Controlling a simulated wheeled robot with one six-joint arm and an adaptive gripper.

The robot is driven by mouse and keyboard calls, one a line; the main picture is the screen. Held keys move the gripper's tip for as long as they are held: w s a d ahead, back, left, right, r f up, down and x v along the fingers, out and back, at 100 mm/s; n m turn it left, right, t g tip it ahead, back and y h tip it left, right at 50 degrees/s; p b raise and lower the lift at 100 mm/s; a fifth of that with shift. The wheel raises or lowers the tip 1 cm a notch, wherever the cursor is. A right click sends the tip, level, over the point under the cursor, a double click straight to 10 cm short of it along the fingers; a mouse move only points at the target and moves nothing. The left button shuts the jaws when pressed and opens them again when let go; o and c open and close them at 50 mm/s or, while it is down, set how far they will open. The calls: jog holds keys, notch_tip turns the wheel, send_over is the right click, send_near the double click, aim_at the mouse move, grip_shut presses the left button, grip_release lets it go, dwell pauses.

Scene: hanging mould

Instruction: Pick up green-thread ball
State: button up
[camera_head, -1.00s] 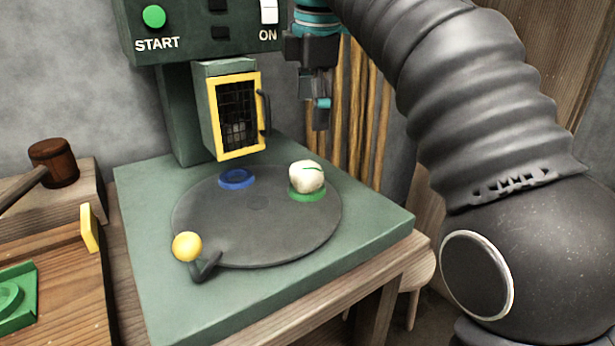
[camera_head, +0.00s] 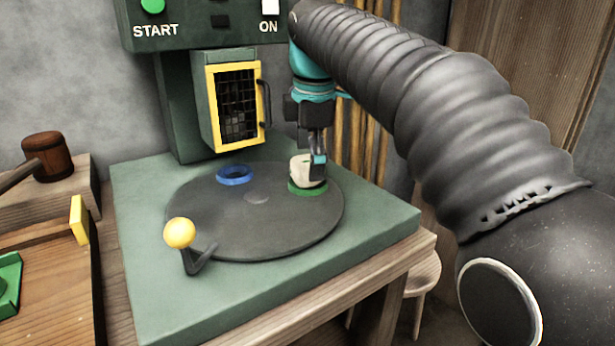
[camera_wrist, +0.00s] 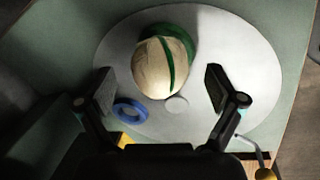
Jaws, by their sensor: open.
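The green-thread ball (camera_head: 301,169) is cream-coloured and sits on the green ring (camera_head: 307,189) on the grey turntable. In the wrist view the ball (camera_wrist: 158,70) shows a green thread line across it, with the green ring (camera_wrist: 182,36) behind it. My gripper (camera_head: 318,170) is lowered beside the ball in the head view and hides its right part. In the wrist view my gripper (camera_wrist: 160,92) is open, one finger to each side of the ball, with visible gaps. The fingertips are not closed on it.
The turntable (camera_head: 255,225) also carries an empty blue ring (camera_head: 235,175) and a crank with a yellow knob (camera_head: 179,233). A yellow-framed cage door (camera_head: 238,105) stands behind. A wooden mallet (camera_head: 48,156) lies at the left. The turntable's front is clear.

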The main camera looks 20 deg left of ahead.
jog(key=shift+w+f, duration=0.15)
jog(key=shift+f, duration=0.7)
jog(key=c, duration=1.3)
